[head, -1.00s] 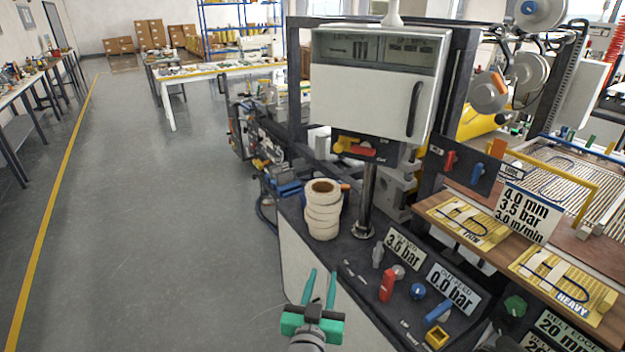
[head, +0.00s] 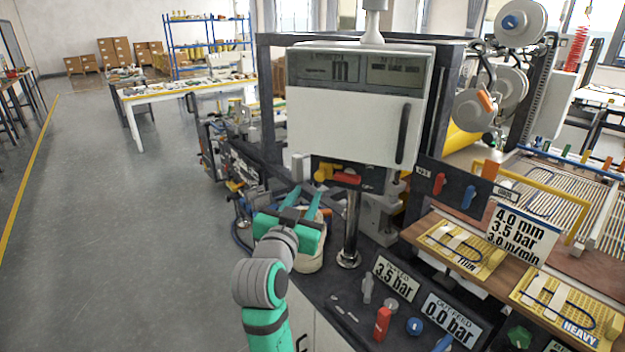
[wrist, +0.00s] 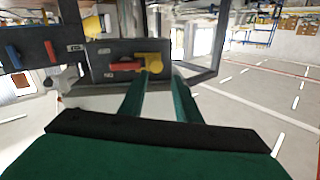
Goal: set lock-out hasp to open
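A dark panel (head: 374,187) under the white cabinet carries a yellow fitting (head: 322,171) and a red handle (head: 346,179). In the wrist view, the red handle (wrist: 125,66) lies flat across the panel beside the yellow fitting (wrist: 152,61). The labels are too small to read, so I cannot tell for sure which is the lock-out hasp or its setting. My green gripper (head: 305,198) is open and empty, below and left of the panel. In the wrist view, the fingers (wrist: 160,78) are apart and point toward the yellow fitting, with no contact visible.
A stack of white rolls (head: 312,250) stands behind my gripper, partly hidden. A metal post (head: 350,225) rises to its right. The white cabinet (head: 350,125) hangs above. Knobs, levers and signs fill the right bench. The floor at left is clear.

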